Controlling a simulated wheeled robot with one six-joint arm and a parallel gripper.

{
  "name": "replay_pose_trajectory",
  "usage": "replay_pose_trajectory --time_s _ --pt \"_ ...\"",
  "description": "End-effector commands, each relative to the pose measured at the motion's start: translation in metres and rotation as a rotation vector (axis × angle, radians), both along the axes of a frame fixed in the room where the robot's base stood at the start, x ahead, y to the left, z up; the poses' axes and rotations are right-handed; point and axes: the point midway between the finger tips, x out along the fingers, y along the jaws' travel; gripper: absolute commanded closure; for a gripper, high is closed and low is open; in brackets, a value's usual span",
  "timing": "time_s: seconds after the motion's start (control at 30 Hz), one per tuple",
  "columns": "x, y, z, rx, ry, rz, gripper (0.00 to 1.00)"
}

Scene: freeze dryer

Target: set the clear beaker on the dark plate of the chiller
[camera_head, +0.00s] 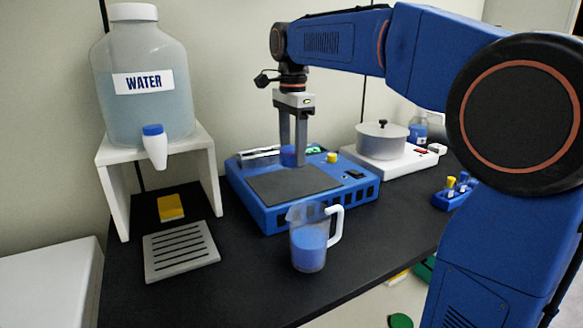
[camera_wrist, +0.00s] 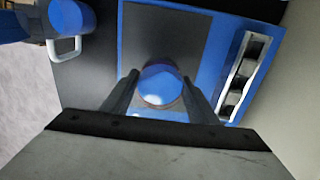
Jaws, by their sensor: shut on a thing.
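The clear beaker (camera_wrist: 161,86), with blue contents, is between the fingers of my gripper (camera_wrist: 160,98) in the wrist view. My gripper (camera_head: 293,158) is shut on it and points straight down. In the head view the beaker (camera_head: 288,156) is partly hidden by the fingers. The chiller (camera_head: 268,218) is a blue box with a dark plate (camera_head: 290,186) on top; the plate also shows in the wrist view (camera_wrist: 150,25).
A jug of blue liquid (camera_head: 309,245) stands in front of the chiller. A white hotplate with a pot (camera_head: 380,142) is to the right, beside a blue tube rack (camera_head: 455,192). A water dispenser (camera_head: 145,85) stands left, above a yellow sponge (camera_head: 171,207) and grey drip tray (camera_head: 181,250).

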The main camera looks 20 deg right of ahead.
Motion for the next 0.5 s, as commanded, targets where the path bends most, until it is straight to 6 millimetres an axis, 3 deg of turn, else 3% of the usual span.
replay_pose_trajectory --time_s 0.23,0.5 --pt "0.000 0.000 -0.014 0.000 0.000 0.000 0.75" --pt "0.000 0.000 -0.046 0.000 0.000 0.000 0.75"
